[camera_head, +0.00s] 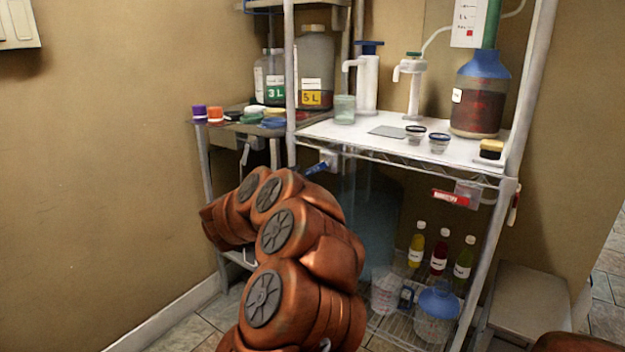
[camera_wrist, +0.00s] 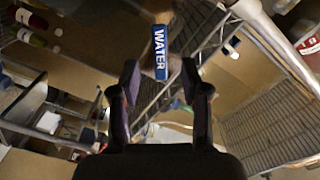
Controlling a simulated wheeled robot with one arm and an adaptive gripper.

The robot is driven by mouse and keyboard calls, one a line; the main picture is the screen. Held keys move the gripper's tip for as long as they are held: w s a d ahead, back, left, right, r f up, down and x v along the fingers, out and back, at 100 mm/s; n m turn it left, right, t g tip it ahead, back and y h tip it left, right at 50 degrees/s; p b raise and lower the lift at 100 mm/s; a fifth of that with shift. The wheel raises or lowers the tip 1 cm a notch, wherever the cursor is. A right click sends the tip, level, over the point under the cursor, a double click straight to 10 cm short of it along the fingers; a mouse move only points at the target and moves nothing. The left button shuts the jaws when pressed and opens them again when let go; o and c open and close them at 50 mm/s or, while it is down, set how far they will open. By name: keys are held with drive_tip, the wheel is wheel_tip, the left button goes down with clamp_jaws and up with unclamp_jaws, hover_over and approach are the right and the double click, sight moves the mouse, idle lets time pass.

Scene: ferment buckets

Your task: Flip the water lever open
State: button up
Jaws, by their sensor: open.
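The water lever is a blue handle with white "WATER" lettering. In the wrist view the lever (camera_wrist: 160,52) stands upright in the picture, just ahead of and between my fingertips. My gripper (camera_wrist: 161,80) is open, with a dark finger to each side of the lever's line. I see no contact; how deep the lever sits between the fingers is hard to tell. In the head view the blue lever (camera_head: 316,168) sticks out at the front edge of the white shelf, left of centre. My gripper is hidden behind my orange arm there.
A red lever (camera_head: 450,197) sits farther right under the white shelf (camera_head: 465,156). A blue-topped jug (camera_head: 482,95), pump dispensers (camera_head: 368,80) and small jars stand on the shelf. Several bottles (camera_head: 416,247) stand on the lower rack. A metal post (camera_head: 290,85) rises close to the blue lever.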

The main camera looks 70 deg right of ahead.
sight(311, 170)
drive_tip(key=shift+b+x, duration=0.7)
drive_tip(key=shift+x, duration=3.2)
drive_tip(key=shift+c, duration=0.4)
clamp_jaws()
drive_tip(key=shift+r, duration=0.1)
